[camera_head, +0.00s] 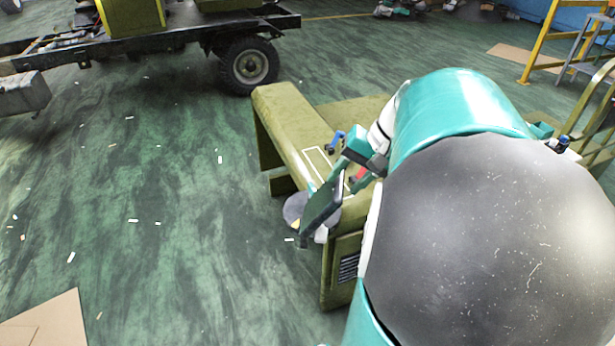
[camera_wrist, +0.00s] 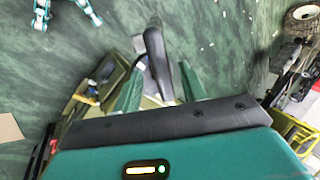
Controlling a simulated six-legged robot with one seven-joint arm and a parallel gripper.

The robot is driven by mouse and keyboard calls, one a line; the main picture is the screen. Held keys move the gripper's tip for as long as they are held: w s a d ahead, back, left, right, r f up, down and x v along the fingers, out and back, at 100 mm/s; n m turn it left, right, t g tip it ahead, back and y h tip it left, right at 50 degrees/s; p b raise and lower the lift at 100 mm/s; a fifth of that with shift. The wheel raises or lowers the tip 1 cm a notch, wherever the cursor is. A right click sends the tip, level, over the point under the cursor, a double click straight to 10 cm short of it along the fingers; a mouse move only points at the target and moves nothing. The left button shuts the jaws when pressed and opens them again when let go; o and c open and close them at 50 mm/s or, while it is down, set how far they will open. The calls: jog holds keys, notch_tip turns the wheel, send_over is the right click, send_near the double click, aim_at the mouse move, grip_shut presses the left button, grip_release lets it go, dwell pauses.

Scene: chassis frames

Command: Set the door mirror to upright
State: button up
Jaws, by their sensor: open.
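My gripper (camera_wrist: 162,68) is open in the wrist view, with one green finger on each side of a long black curved part (camera_wrist: 154,42). This part looks like the door mirror, seen nearly edge-on; I cannot tell whether either finger touches it. In the head view my gripper (camera_head: 318,218) reaches down beside the olive vehicle body (camera_head: 285,105). A grey rounded plate (camera_head: 293,209), perhaps part of the mirror, shows just left of the gripper and is partly hidden by it. The mirror's exact tilt is hard to tell.
Small tools, one blue (camera_head: 336,138), lie on top of the olive body. My arm hides much of the right side. A vehicle chassis with a wheel (camera_head: 249,66) stands behind, and a yellow frame (camera_head: 540,45) is at back right. The green floor (camera_head: 170,210) is largely open on the left.

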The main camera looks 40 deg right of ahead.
aim_at(332, 195)
jog(key=x, duration=0.6)
grip_shut()
